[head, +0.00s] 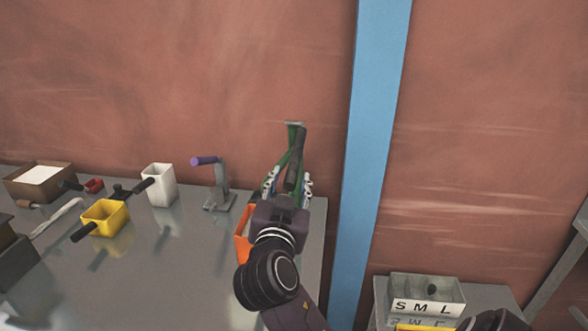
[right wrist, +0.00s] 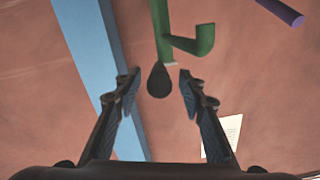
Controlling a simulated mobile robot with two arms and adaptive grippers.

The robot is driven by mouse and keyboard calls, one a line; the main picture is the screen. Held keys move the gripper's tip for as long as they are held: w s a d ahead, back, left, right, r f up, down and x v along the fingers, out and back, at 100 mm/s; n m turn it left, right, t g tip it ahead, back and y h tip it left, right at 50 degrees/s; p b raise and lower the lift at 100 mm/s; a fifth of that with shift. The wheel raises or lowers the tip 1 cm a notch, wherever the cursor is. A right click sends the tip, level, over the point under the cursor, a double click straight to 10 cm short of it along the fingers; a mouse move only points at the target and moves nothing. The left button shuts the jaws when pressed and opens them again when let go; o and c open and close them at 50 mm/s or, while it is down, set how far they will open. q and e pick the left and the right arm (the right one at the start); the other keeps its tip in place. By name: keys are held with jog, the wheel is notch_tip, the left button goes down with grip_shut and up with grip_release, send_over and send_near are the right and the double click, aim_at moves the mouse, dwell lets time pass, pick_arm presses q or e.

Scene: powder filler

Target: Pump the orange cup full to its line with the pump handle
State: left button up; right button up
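The green pump (head: 292,134) stands at the back right of the grey table, partly hidden by my right arm. Its dark handle (head: 298,160) points toward my right gripper (head: 290,182). In the right wrist view, the handle's rounded black end (right wrist: 159,80) shows between the open fingertips of the right gripper (right wrist: 157,76), with a gap on both sides. The green pump with its side spout (right wrist: 190,42) is beyond it. The orange cup (head: 241,238) is on the table just left of my right wrist, mostly hidden by it, so its contents do not show. My left gripper is out of view.
A purple-handled grey stand (head: 219,185) is left of the pump. A white cup (head: 160,184), a yellow cup (head: 106,218) and a brown box (head: 38,182) stand farther left. A blue post (head: 368,150) rises right of the table. A bin marked S M L (head: 428,293) is lower right.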

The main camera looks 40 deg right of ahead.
aim_at(294, 163)
jog(key=p+x, duration=0.2)
jog(key=x, duration=0.5)
jog(key=shift+w+d+r, duration=0.1)
jog(key=shift+d, duration=0.15)
grip_shut()
jog(key=shift+p, duration=0.3)
